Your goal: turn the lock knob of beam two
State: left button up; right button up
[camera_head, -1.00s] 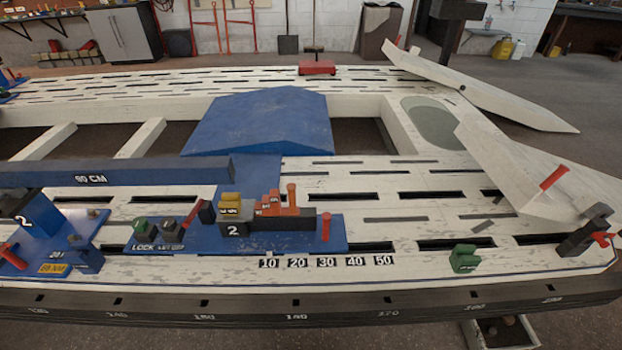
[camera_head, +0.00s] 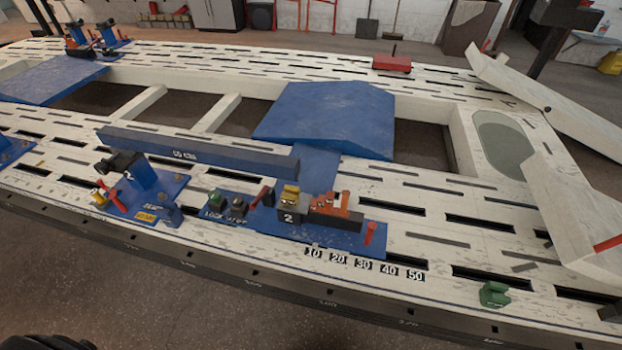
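Beam two's blue bar (camera_head: 200,153) lies along the white bench, marked with a length in CM. A blue plate below its right end carries a dark block marked 2 (camera_head: 289,216) with yellow and orange parts on top. Left of the block are a green knob (camera_head: 216,198), a dark knob (camera_head: 238,205) and a dark red-and-black lever (camera_head: 264,195). The word LOCK is printed by the green knob; the lettering beside it is too small to read surely. Neither of my grippers shows.
A blue tower marked 2 (camera_head: 143,176) with a red cross handle (camera_head: 113,197) stands left of the knobs. A red upright pin (camera_head: 370,232) stands at the plate's right end. A green block (camera_head: 494,294) sits farther right. The white bench (camera_head: 440,280) has many slots.

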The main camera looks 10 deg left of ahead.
aim_at(215, 196)
jog(key=u, duration=1.25)
